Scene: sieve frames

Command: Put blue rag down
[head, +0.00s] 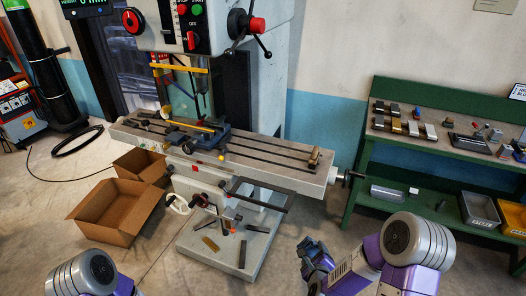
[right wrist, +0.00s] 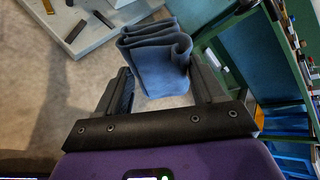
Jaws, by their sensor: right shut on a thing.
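The blue rag (right wrist: 155,55) is a folded, dark blue cloth between the two black fingers of my right gripper (right wrist: 161,76) in the right wrist view. The gripper is shut on it, and the folds stick out past the fingertips.
A milling machine with a long slotted table (head: 270,160) stands ahead. Its grey base plate (head: 215,262) holds several loose bars. Cardboard boxes (head: 110,215) stand on the left. A green bench (head: 430,150) on the right carries blocks and bins (head: 480,210). Bare floor lies between.

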